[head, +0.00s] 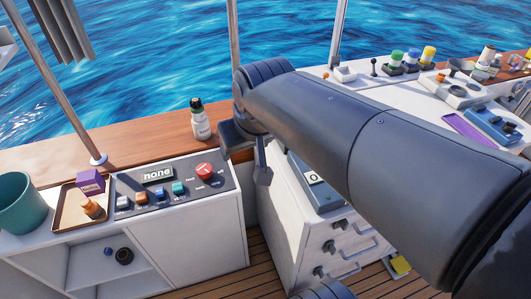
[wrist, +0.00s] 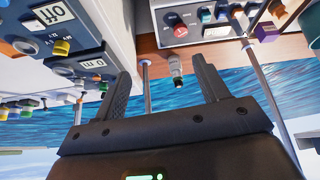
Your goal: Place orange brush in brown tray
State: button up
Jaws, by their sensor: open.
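The brown tray (head: 66,222) lies on the white counter at the left of the head view. A small orange thing, which looks like the orange brush (head: 92,208), stands inside the tray near its front right, beside a purple box (head: 90,182). The orange brush (wrist: 277,8) and the purple box (wrist: 267,31) also show at the upper right of the inverted wrist view. My gripper (head: 262,168) hangs right of the button panel, well apart from the tray. In the wrist view its fingers (wrist: 161,68) are spread with nothing held between them.
A white bottle with a dark cap (head: 199,121) stands on the wooden ledge behind the panel. A button panel (head: 172,185) lies right of the tray, and a teal bucket (head: 20,205) stands left of it. A drawer cabinet (head: 325,225) is below my arm.

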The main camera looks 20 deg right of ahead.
jog(key=s+d+f+m, duration=0.1)
jog(key=s+d+f, duration=0.1)
jog(key=s, duration=0.5)
jog(key=shift+s+d, duration=0.2)
jog(key=shift+d, duration=0.6)
dwell(0.3)
